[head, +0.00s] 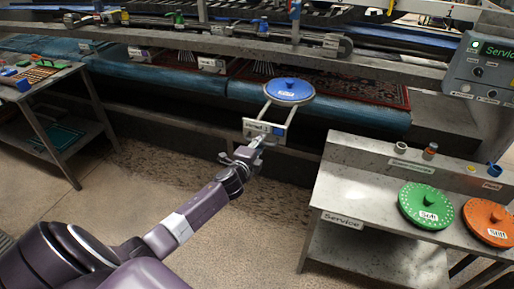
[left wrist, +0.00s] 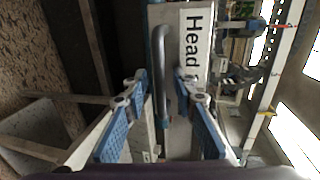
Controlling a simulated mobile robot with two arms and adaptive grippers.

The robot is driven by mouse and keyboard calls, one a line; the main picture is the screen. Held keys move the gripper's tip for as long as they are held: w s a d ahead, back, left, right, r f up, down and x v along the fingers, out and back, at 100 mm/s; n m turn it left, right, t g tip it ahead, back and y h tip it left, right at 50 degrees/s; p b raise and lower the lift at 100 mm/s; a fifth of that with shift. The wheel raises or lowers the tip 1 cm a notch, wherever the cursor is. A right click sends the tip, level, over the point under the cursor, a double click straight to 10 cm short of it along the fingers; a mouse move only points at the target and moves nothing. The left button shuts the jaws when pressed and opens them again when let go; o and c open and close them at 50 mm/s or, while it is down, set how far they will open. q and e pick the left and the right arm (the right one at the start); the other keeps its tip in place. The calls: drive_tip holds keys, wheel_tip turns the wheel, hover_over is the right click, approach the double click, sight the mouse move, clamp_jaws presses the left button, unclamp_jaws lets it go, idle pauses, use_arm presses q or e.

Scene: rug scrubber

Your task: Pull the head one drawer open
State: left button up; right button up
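The head one drawer (head: 264,130) sticks out from the machine's front on two rails, with a round blue disc (head: 289,89) on it. In the left wrist view its front carries a white "Head" label (left wrist: 194,45) with the rest of the text cut off by a finger, and a grey bar handle (left wrist: 161,75) beside it. My left gripper (head: 252,152) is in front of the drawer's face. In the left wrist view its blue-padded fingers (left wrist: 160,82) are apart, one on each side of the handle, with gaps visible. My right gripper is in neither view.
A grey service bench (head: 370,180) with a green disc (head: 426,205) and an orange disc (head: 488,221) stands at the right. A side table (head: 50,118) stands at the left. A control panel (head: 485,70) is at the upper right. The floor before the drawer is clear.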

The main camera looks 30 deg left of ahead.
use_arm(q)
drive_tip(key=v, duration=1.2)
drive_tip(key=shift+a, duration=0.1)
drive_tip(key=s+d+f+n+g+h+b, duration=0.1)
drive_tip(key=s+f+n+g, duration=0.15)
drive_tip(key=s+f, duration=0.7)
drive_tip(key=s+d+f+n+g+b, duration=0.1)
drive_tip(key=s+f+n+g, duration=0.15)
drive_tip(key=f, duration=1.35)
drive_tip(key=s+d+f+n+g+h, duration=0.1)
drive_tip(key=s+d+f+n+g, duration=0.15)
drive_tip(key=s+f, duration=0.7)
drive_tip(key=s+d+f+n+g+h+b, duration=0.1)
drive_tip(key=s+d+f+n+g, duration=0.1)
drive_tip(key=s+d+f, duration=0.4)
drive_tip(key=s+d+f+n+g+b, duration=0.1)
drive_tip(key=s+d+f+n+g, duration=0.2)
drive_tip(key=s+f, duration=1.3)
drive_tip(key=s+d+g, duration=0.1)
drive_tip(key=s+d, duration=0.2)
drive_tip(key=s, duration=0.3)
drive_tip(key=shift+g+h, duration=0.35)
drive_tip(key=shift+h, duration=0.05)
